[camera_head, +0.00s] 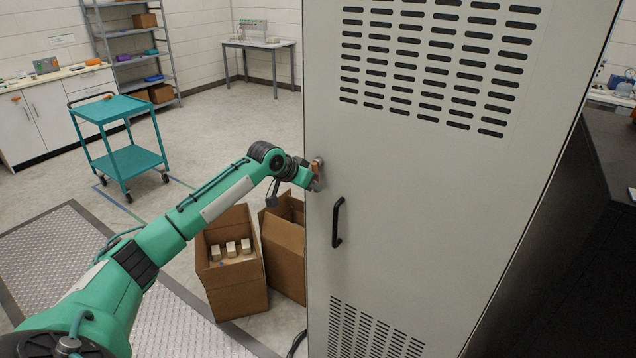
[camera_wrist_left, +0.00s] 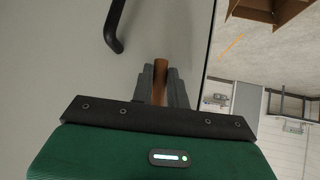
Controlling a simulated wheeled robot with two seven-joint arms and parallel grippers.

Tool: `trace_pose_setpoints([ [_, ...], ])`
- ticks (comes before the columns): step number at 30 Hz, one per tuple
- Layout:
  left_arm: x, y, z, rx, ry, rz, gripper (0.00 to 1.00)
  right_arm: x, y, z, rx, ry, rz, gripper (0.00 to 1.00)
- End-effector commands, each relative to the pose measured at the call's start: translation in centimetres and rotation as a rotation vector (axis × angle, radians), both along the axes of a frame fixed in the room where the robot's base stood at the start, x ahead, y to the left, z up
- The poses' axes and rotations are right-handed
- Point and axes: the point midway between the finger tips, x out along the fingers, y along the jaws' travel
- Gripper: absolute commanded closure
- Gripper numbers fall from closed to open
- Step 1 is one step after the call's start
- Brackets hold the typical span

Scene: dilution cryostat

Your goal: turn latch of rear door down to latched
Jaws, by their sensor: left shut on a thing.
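The rear door (camera_head: 420,190) is a tall light-grey panel with slotted vents, and it stands closed as far as I can see. The latch (camera_head: 317,175) is a small copper-brown lever near the door's left edge, left of the black handle (camera_head: 338,222). My left gripper (camera_head: 313,176) is at the latch and shut on it. In the left wrist view, the brown latch lever (camera_wrist_left: 160,78) sits between the two grey fingers (camera_wrist_left: 160,88). The fingers hide much of the latch, so its exact angle is hard to tell. My right gripper is not in view.
Two open cardboard boxes, one (camera_head: 236,285) holding several small pale blocks and another (camera_head: 284,245), stand on the floor below my left arm. A teal cart (camera_head: 130,160) stands further left. A dark bench (camera_head: 612,150) is at the right. Floor behind the boxes is clear.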

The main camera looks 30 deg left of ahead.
Motion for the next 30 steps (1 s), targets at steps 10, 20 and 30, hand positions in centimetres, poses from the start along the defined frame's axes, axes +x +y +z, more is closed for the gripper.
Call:
trace_pose_setpoints([
  [10,0.2,0.8,0.6,0.094,-0.019,0.000,1.00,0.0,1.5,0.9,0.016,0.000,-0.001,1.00],
  [20,0.3,0.9,0.6,0.103,-0.020,0.000,1.00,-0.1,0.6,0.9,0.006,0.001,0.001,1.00],
  [30,0.2,0.9,0.4,0.102,-0.014,0.000,0.62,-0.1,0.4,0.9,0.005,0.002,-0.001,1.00],
])
